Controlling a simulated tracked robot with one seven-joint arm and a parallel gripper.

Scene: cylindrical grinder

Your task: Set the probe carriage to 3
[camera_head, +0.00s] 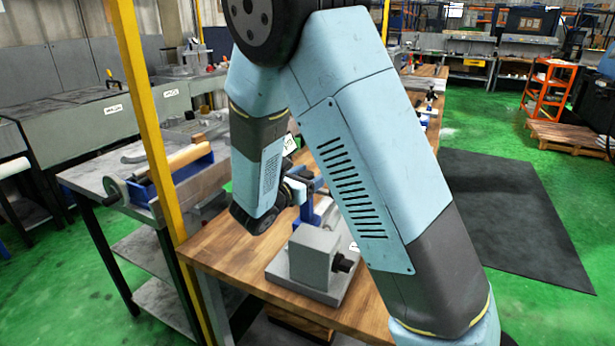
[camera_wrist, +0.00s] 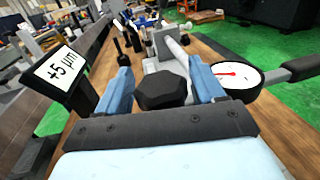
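In the wrist view, my gripper (camera_wrist: 162,72) has its two blue fingers on either side of a black six-sided knob (camera_wrist: 160,91). The knob fills most of the space between them, and I cannot tell whether the fingers press on it. A white dial gauge (camera_wrist: 235,78) with a red needle is to the right. A tilted readout (camera_wrist: 60,72) showing "+5 µm" is to the left. A pale cylinder (camera_wrist: 176,50) lies beyond the fingers. The probe carriage and its scale cannot be made out. In the head view, my arm hides most of the device and the gripper.
A grey block (camera_head: 314,253) with a black knob on its side stands on the near wooden bench (camera_head: 230,250). A yellow post (camera_head: 150,130) rises at the bench's left edge. A grey side table (camera_head: 110,180) is beyond it. Green floor and a dark mat (camera_head: 510,215) lie to the right.

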